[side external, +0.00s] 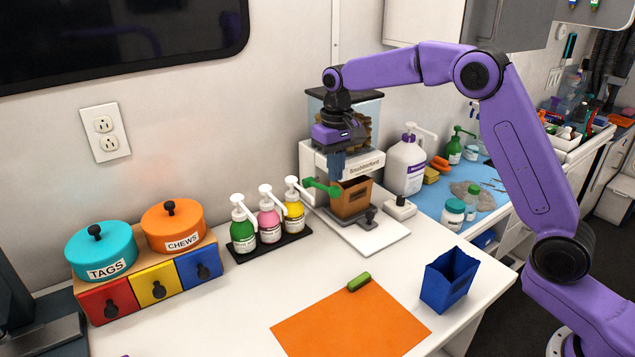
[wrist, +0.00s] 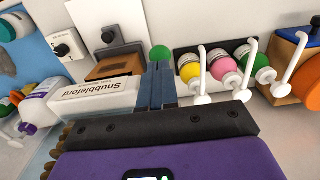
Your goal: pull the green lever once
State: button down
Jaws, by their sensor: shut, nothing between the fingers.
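The green lever (side external: 322,188) sticks out to the left from the front of a white dispenser (side external: 312,160). The dispenser has a clear hopper of brown pieces on top and a brown box (side external: 350,198) under its head. My gripper (side external: 338,174) points down in front of the dispenser, its blue fingers shut and empty, just above and beside the lever. In the wrist view the lever's round green knob (wrist: 160,53) shows just beyond the fingertips (wrist: 160,66). I cannot tell whether they touch it. The rest of the lever is hidden behind the fingers there.
Green, pink and yellow pump bottles (side external: 268,223) stand close left of the dispenser. A blue open container (side external: 447,280) and an orange mat (side external: 350,322) are in front. A large white pump bottle (side external: 405,165) stands at right.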

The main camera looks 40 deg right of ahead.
aim_at(335, 195)
jog(key=shift+f, duration=0.1)
jog(key=shift+f, duration=3.45)
jog(key=shift+r, duration=3.55)
jog(key=shift+r, duration=2.5)
